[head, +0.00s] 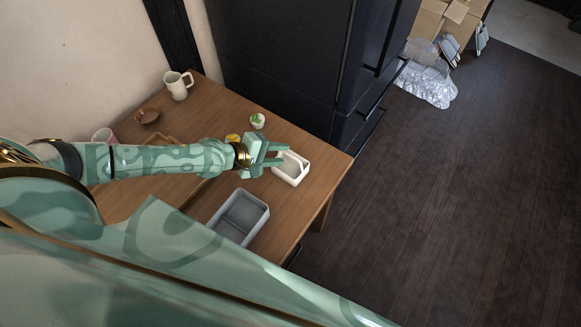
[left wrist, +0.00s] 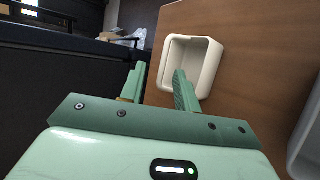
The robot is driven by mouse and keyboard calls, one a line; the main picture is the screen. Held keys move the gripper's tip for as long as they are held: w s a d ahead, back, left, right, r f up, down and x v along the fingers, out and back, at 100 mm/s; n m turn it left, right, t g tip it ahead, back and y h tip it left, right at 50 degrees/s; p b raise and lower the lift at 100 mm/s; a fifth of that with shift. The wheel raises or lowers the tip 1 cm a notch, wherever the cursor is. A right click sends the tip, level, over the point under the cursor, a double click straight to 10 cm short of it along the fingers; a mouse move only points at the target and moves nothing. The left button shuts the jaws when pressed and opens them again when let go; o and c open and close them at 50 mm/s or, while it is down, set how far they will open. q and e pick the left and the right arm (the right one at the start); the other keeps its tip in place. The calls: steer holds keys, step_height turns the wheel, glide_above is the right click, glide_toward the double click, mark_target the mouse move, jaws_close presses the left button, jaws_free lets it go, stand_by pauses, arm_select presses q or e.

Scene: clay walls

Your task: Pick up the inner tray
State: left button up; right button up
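A small white tray (head: 301,176), likely the inner tray, sits on the wooden table near its right edge. It also shows in the left wrist view (left wrist: 213,68), open side up and empty as far as I see. My left gripper (head: 285,154) is open at the tray's far-left side. In the left wrist view its fingers (left wrist: 158,78) stand apart, with the tray's left wall between their lines. The right finger overlaps the tray's opening; I cannot tell whether it is inside or above. My right gripper is not in view.
A grey rectangular box (head: 264,220) stands nearer on the table. A white-green cup (head: 257,121), a yellow item (head: 233,138), a brown bowl (head: 148,116), a pink cup (head: 103,135) and a white mug (head: 178,86) stand farther back. A dark cabinet (head: 290,60) borders the table.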

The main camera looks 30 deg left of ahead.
mark_target(294, 168)
arm_select(q)
steer(key=shift+x, duration=0.75)
steer(key=b+x, duration=0.1)
steer(key=x, duration=0.1)
steer(key=b+x, duration=0.1)
steer(key=x, duration=0.2)
steer(key=shift+s+a+f, duration=0.1)
steer(key=shift+s+f, duration=0.1)
steer(key=shift+f, duration=0.05)
steer(key=shift+w, duration=0.1)
steer(key=shift+r, duration=0.1)
jaws_close()
